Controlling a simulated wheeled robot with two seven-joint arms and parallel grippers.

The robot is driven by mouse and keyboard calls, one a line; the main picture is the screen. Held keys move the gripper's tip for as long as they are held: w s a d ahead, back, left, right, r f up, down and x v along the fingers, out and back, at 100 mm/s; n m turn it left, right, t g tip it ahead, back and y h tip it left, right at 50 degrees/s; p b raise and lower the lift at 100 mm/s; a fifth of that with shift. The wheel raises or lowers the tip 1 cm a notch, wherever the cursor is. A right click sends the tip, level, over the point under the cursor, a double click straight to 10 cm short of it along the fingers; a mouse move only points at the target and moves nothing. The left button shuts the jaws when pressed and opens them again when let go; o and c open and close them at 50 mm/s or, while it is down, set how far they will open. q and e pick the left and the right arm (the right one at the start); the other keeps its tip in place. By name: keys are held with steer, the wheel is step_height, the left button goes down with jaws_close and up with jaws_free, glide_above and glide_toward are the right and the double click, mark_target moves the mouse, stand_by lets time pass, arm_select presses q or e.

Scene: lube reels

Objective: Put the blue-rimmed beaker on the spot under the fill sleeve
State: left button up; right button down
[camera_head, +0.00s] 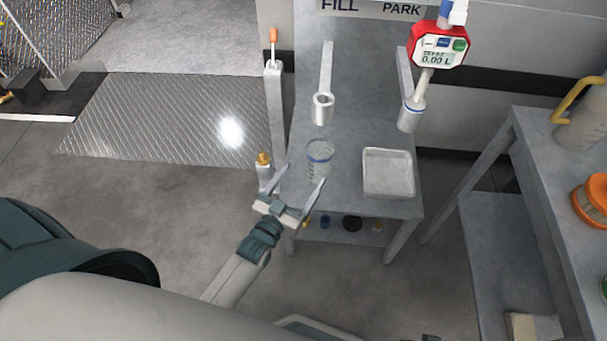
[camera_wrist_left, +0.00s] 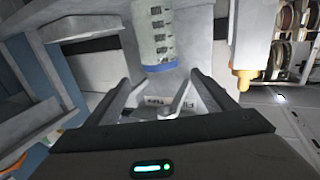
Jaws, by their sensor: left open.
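The clear blue-rimmed beaker (camera_head: 319,160) stands upright on the grey bench, near its front left. The fill sleeve (camera_head: 323,107), a short white ring on an arm under the FILL label, is farther back; the spot beneath it is not clearly visible. My left gripper (camera_head: 301,180) is open and empty at the bench's front left edge, with the beaker just beyond its fingertips. In the left wrist view the beaker (camera_wrist_left: 156,32) appears inverted, with its printed marks and blue rim, ahead of the gap between the open fingers (camera_wrist_left: 160,78). My right gripper is not in view.
A white tray (camera_head: 388,190) sits right of the beaker. A red-framed meter (camera_head: 439,47) has its nozzle in the park holder (camera_head: 410,116). A second table (camera_head: 540,140) stands at right.

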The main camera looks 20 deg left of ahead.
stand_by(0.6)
arm_select(q)
steer(key=s+f+g, duration=0.9)
steer(key=s+f, duration=0.3)
steer(key=s+f+g, duration=0.1)
steer(key=s+g, duration=0.2)
steer(key=s, duration=0.4)
steer(key=s+a+f+g+y, duration=0.1)
steer(key=s+g, duration=0.2)
steer(key=s, duration=0.5)
steer(key=shift+s+f+m, duration=0.25)
steer(key=shift+f+m, duration=0.05)
steer(key=shift+m, duration=0.1)
